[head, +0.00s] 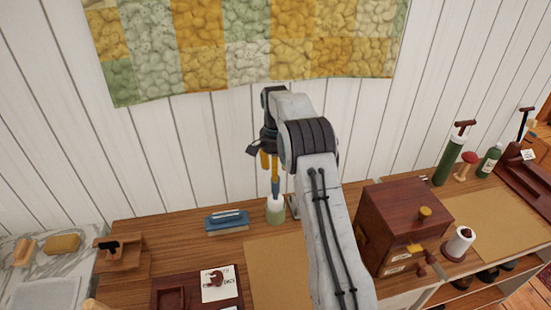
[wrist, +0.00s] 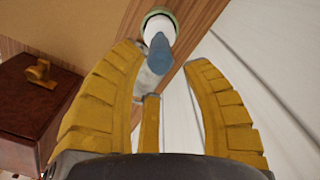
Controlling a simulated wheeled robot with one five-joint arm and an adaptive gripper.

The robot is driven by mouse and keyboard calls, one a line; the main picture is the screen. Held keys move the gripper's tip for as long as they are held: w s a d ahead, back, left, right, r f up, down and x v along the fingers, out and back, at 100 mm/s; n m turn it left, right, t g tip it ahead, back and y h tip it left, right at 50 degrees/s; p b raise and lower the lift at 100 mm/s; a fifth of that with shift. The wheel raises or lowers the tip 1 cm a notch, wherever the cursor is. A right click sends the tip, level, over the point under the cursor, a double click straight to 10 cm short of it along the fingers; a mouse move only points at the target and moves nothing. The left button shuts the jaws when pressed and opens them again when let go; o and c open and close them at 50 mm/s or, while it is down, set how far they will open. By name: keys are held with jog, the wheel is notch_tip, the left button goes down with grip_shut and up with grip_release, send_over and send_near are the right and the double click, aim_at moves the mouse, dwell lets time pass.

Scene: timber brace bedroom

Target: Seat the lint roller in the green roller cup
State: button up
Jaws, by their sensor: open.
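The lint roller has a blue handle (head: 275,188) pointing up and a white roller end at the bottom. In the head view its white end sits in the pale green roller cup (head: 275,214) on the wooden desk. The wrist view shows the white end inside the green rim (wrist: 174,17), with the blue handle (wrist: 160,54) toward me. How deep it sits is hidden. My gripper (wrist: 163,58) is open, with its yellow fingers spread on both sides of the handle's end. In the head view my gripper (head: 269,167) is just above the handle.
A blue brush (head: 227,222) lies left of the cup. A dark wooden cabinet (head: 400,225) stands to the right, and a brown mat (head: 272,270) lies in front. The white plank wall (head: 170,150) is close behind the cup.

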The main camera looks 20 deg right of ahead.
notch_tip(320, 180, up, 5)
jog(key=s+a+r+n+t, duration=0.1)
jog(key=s+a+r+n, duration=0.25)
jog(key=s+r, duration=0.4)
jog(key=s+a+r+n+t, duration=0.1)
jog(key=s+a+r+n, duration=0.1)
jog(key=s+a+r, duration=0.45)
jog(key=s+a+f+n+t, duration=0.1)
jog(key=s+f+n, duration=0.1)
jog(key=s, duration=0.9)
jog(key=s+a+f+n+t, duration=0.1)
jog(key=s+f+n, duration=0.1)
jog(key=s, duration=0.9)
jog(key=shift+s+f+n+t, duration=0.15)
jog(key=shift+f+n+t, duration=0.2)
jog(key=shift+n, duration=0.5)
